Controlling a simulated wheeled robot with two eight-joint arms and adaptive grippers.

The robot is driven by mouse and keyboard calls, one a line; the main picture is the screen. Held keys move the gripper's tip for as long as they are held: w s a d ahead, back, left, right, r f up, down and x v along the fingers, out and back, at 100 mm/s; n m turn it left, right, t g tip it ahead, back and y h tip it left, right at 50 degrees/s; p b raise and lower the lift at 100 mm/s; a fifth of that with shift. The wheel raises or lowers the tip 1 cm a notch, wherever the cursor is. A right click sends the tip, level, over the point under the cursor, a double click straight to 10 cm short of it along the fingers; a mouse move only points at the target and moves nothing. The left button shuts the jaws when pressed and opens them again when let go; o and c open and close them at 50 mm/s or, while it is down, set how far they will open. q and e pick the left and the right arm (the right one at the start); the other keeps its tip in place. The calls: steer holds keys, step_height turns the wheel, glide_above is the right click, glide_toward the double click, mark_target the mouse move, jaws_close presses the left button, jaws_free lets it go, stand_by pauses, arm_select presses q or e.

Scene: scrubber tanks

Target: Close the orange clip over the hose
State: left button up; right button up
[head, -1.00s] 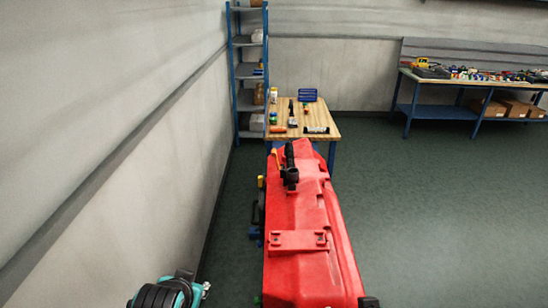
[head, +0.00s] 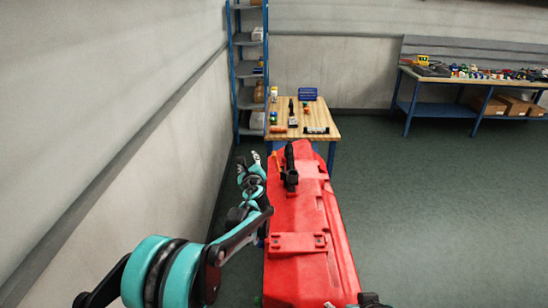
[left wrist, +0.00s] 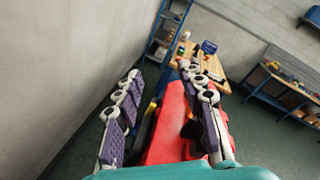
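The red tank (head: 310,215) lies lengthwise before me in the head view. A black hose (head: 290,165) runs along its top near the far end. A small orange piece (head: 276,160), which looks like the clip, stands at the hose's left; whether it is open is too small to tell. My left gripper (head: 252,158) is in the air at the tank's left, close to the orange piece and apart from it. In the left wrist view its fingers (left wrist: 163,75) are spread, with nothing between the pads; the red tank (left wrist: 168,130) shows beyond them. My right gripper is not seen.
A wooden table (head: 315,112) with small items stands beyond the tank, and a blue shelf rack (head: 250,75) is behind it. The grey wall (head: 130,130) runs close along the left. A workbench (head: 480,82) is at the far right. Floor on the right is clear.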

mark_target(274, 159)
arm_select(q)
steer(key=w+d+f+m+t+h, duration=0.2)
steer(key=w+d+f+m+h, duration=0.1)
steer(key=w+d+f+m, duration=0.45)
steer(key=shift+m, duration=0.75)
steer(key=w, duration=0.1)
steer(key=w+d, duration=0.1)
steer(key=w, duration=0.3)
steer(key=shift+d+f, duration=0.15)
steer(key=shift+d, duration=0.2)
steer(key=shift+w, duration=0.7)
jaws_close()
